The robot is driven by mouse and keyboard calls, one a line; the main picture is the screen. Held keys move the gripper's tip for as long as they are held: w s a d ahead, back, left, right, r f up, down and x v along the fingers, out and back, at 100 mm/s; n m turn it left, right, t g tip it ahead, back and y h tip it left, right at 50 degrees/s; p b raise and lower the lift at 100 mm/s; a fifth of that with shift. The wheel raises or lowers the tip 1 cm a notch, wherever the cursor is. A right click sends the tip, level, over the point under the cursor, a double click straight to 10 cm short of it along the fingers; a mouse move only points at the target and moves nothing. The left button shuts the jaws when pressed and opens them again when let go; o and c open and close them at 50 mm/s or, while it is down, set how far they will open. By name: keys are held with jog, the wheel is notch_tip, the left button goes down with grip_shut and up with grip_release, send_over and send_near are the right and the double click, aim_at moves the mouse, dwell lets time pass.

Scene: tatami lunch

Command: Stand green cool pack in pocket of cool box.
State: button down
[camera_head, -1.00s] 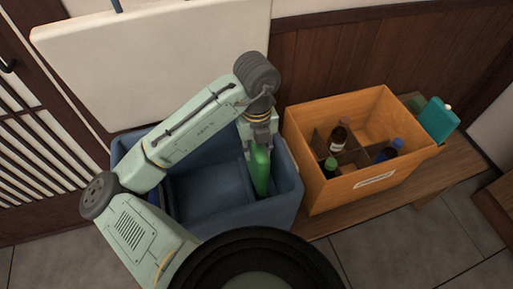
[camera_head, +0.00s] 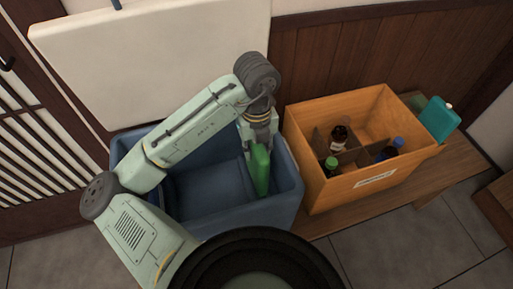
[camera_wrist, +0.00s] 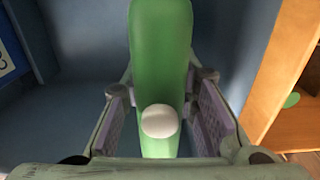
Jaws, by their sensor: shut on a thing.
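The green cool pack (camera_head: 260,170) is upright in my gripper (camera_head: 258,143), at the right part of the blue cool box (camera_head: 290,190). In the wrist view the pack (camera_wrist: 160,50) sits between both fingers (camera_wrist: 163,110), with its pale round cap (camera_wrist: 159,121) towards the camera. My gripper is shut on it. The blue inner walls (camera_wrist: 75,45) of the box lie around the pack in that view. The pack's lower end is inside the box; I cannot tell whether it touches the floor or a pocket divider. My arm hides part of the box's left side.
An orange crate (camera_head: 315,180) with dividers and several bottles stands right of the cool box on a wooden bench (camera_head: 440,180). A teal container (camera_head: 438,119) is behind its right side. The white lid (camera_head: 150,60) stands open behind the box.

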jog(key=shift+f, duration=0.2)
jog(key=shift+f+b, duration=0.55)
jog(key=shift+b, duration=0.15)
jog(key=shift+f, duration=0.1)
jog(key=shift+d+f+b, duration=0.2)
jog(key=shift+f+b, duration=0.55)
jog(key=shift+s+f, duration=0.1)
